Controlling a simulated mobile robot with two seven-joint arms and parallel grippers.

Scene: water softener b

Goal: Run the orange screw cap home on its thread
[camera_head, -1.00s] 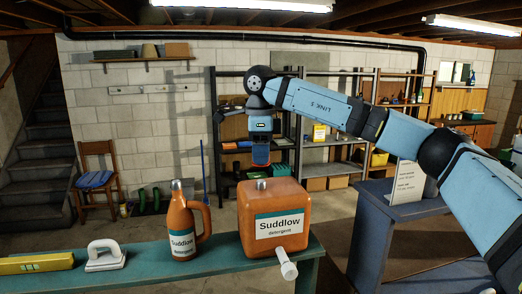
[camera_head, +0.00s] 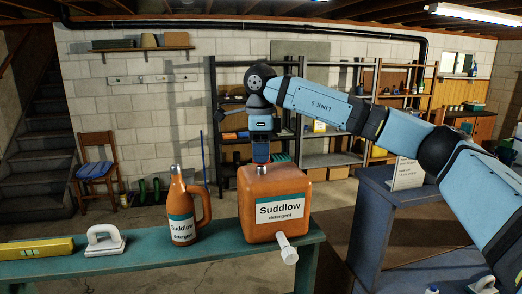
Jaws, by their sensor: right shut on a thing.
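A big orange detergent container (camera_head: 247,222) with a white and teal Suddlow label (camera_head: 280,210) and a white spout (camera_head: 287,250) stands upright on the teal bench (camera_head: 330,240). My right gripper (camera_head: 261,158) points down at its top, toward the left of the middle. It is shut on the orange screw cap, which is small, dark and mostly hidden by the fingers. The neck is not clear behind the fingers. A small grey piece shows beside them, and I cannot tell whether it is the neck. I cannot tell whether cap and thread touch. My left gripper is out of view.
An orange Suddlow bottle (camera_head: 182,210) with a handle stands left of the container. A white-handled float (camera_head: 104,241) and a yellow level (camera_head: 35,249) lie farther left on the bench. A blue-grey stand (camera_head: 390,215) is at the right. Shelves are behind.

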